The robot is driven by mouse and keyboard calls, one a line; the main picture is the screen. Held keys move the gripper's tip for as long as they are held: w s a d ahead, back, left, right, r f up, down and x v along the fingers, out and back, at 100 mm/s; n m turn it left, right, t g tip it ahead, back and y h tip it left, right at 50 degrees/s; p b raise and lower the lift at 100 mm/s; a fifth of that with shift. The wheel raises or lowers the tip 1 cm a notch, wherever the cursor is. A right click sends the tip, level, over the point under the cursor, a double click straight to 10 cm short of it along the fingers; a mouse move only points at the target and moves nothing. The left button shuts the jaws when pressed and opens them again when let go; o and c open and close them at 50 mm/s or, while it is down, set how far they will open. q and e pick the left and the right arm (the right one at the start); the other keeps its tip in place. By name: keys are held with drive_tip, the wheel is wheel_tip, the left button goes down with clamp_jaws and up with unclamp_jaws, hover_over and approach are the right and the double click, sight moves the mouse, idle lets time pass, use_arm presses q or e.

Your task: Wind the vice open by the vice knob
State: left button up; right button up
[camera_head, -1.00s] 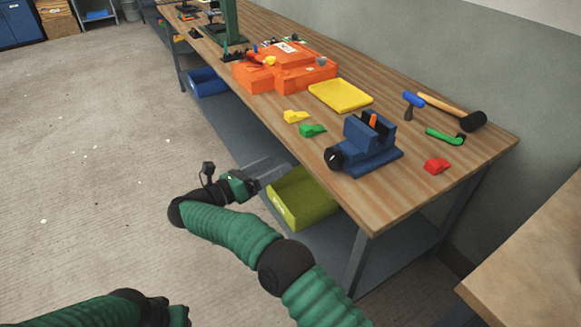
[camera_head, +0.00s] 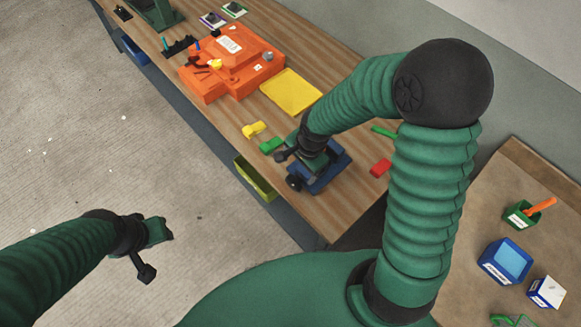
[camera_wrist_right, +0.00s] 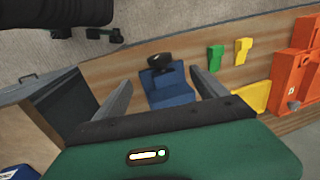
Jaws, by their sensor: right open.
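The blue vice (camera_head: 337,168) stands on the wooden bench near its front edge. Its black round vice knob (camera_head: 294,182) faces the front edge. My right gripper (camera_head: 313,158) is above the vice, pointing down, and hides part of it; its fingertips are hard to see in the head view. In the right wrist view the two grey fingers (camera_wrist_right: 161,78) are wide apart and empty. The vice (camera_wrist_right: 168,90) and the knob (camera_wrist_right: 159,59) appear between and beyond them. My left gripper (camera_head: 160,232) is over the floor, far from the vice; its fingers are too small to judge.
Yellow (camera_head: 254,129) and green (camera_head: 271,145) pieces lie beside the vice, with a red piece (camera_head: 381,168) on its other side. An orange mould (camera_head: 232,62) and yellow tray (camera_head: 291,92) stand further along. A second table (camera_head: 457,200) at right holds small boxes.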

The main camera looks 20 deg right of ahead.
sight(293, 181)
drive_tip(key=w+f, duration=0.1)
drive_tip(key=f, duration=0.9)
drive_tip(key=w+f, duration=0.1)
drive_tip(key=f, duration=0.4)
drive_tip(key=shift+w+a, duration=0.3)
drive_tip(key=shift+a, duration=0.1)
drive_tip(key=shift+f, duration=0.4)
drive_tip(key=shift+a, duration=0.15)
drive_tip(key=shift+w, duration=0.1)
drive_tip(key=c, duration=1.4)
